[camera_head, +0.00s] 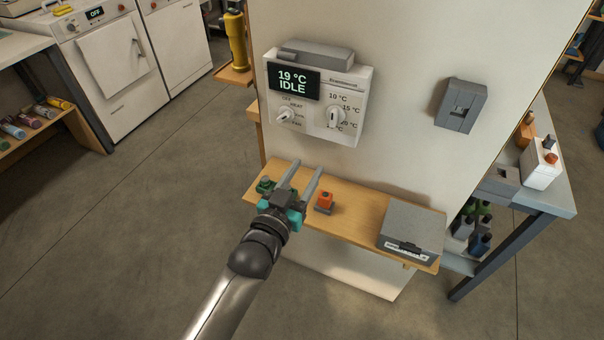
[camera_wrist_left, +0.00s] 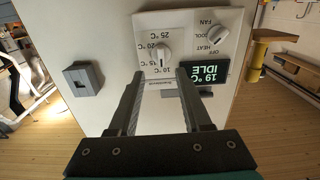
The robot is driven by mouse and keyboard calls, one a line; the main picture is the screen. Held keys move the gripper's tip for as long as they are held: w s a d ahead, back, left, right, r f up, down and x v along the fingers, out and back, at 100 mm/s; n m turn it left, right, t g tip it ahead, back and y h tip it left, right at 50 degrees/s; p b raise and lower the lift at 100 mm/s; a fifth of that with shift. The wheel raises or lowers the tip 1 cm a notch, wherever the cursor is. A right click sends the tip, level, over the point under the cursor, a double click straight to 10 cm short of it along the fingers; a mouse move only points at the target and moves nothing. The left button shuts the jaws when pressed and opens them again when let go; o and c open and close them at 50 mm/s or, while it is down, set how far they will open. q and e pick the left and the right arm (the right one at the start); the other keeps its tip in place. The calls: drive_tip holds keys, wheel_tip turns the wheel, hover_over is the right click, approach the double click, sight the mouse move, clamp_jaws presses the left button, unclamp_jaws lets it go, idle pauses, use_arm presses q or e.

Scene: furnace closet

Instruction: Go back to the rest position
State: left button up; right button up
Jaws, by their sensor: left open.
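My left gripper (camera_head: 300,182) is open and empty. In the head view it appears over the wooden shelf below the thermostat (camera_head: 318,95), which is mounted on the pale wall. The thermostat display reads 19 °C IDLE, with two white knobs under it. In the left wrist view my left gripper (camera_wrist_left: 158,85) points toward the thermostat (camera_wrist_left: 180,45), which looks upside down there. The fingers are apart, and I cannot tell how near they are to its face. My right gripper is in neither view.
The wooden shelf (camera_head: 355,212) holds an orange-topped item (camera_head: 324,201), a green item (camera_head: 265,185) and a grey box (camera_head: 411,230). A grey switch box (camera_head: 461,105) is on the wall. A table (camera_head: 560,190) stands at right, white machines (camera_head: 110,65) at back left. The floor at left is clear.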

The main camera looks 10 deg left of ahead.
use_arm(q)
drive_tip(key=shift+s+a, duration=0.15)
drive_tip(key=shift+s, duration=0.4)
drive_tip(key=s+a+f+g+y+b, duration=0.1)
drive_tip(key=s+a+f+g+b, duration=0.3)
drive_tip(key=f, duration=0.8)
drive_tip(key=s+f+g+y+p, duration=0.1)
drive_tip(key=s+f, duration=0.5)
drive_tip(key=f, duration=0.6)
drive_tip(key=s+a+f+g+y+b, duration=0.1)
drive_tip(key=s+a+f+g+b, duration=0.3)
drive_tip(key=f, duration=0.7)
drive_tip(key=s+a+f+g+y, duration=0.1)
drive_tip(key=s+a+f+g, duration=0.1)
drive_tip(key=s+f, duration=0.3)
drive_tip(key=s+a+f+g+b, duration=0.1)
drive_tip(key=s+f, duration=0.5)
drive_tip(key=s, duration=0.8)
drive_tip(key=s+a+f+n+g+y, duration=0.1)
drive_tip(key=s+a+f+g, duration=0.2)
drive_tip(key=s+f, duration=0.3)
drive_tip(key=s+g, duration=0.1)
drive_tip(key=s, duration=0.2)
drive_tip(key=shift+s+f+y+b, duration=0.25)
drive_tip(key=shift+s+y+b, duration=0.05)
drive_tip(key=shift+s+b, duration=0.1)
